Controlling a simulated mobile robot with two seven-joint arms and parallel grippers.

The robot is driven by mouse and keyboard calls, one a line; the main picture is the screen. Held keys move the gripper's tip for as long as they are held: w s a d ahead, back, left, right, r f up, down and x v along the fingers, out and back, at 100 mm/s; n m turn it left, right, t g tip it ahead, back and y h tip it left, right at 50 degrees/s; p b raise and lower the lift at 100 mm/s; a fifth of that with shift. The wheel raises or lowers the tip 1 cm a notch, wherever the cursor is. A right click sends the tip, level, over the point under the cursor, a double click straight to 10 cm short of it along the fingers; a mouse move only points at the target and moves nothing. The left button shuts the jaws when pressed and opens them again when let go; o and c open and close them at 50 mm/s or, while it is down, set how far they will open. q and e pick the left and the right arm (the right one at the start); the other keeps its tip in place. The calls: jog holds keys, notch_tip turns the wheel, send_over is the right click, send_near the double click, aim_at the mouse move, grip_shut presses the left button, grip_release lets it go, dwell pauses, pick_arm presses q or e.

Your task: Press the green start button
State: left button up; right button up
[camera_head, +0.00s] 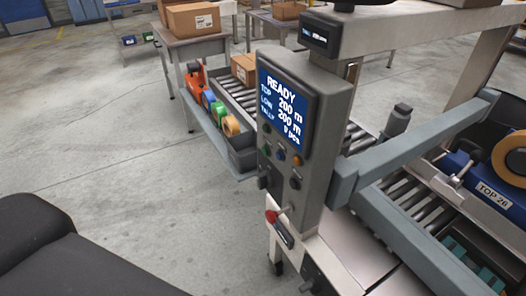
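The grey control panel (300,130) of a machine stands upright right of the middle. Its lit blue screen (285,107) reads READY, with TOP and LOW values of 200 m and a TALLY line. Below the screen is a row of small buttons. The leftmost one (266,150) looks dark green, but it is too small to be sure. Beside it are a blue one (281,154) and an orange one (297,160). Neither of my grippers is in view, and nothing touches the panel.
A red knob (271,216) sticks out below the panel. A roller conveyor (238,95) with tape rolls (230,125) beside it lies behind. Grey frame bars (420,140) cross at the right, near a blue unit marked TOP 26 (490,195).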

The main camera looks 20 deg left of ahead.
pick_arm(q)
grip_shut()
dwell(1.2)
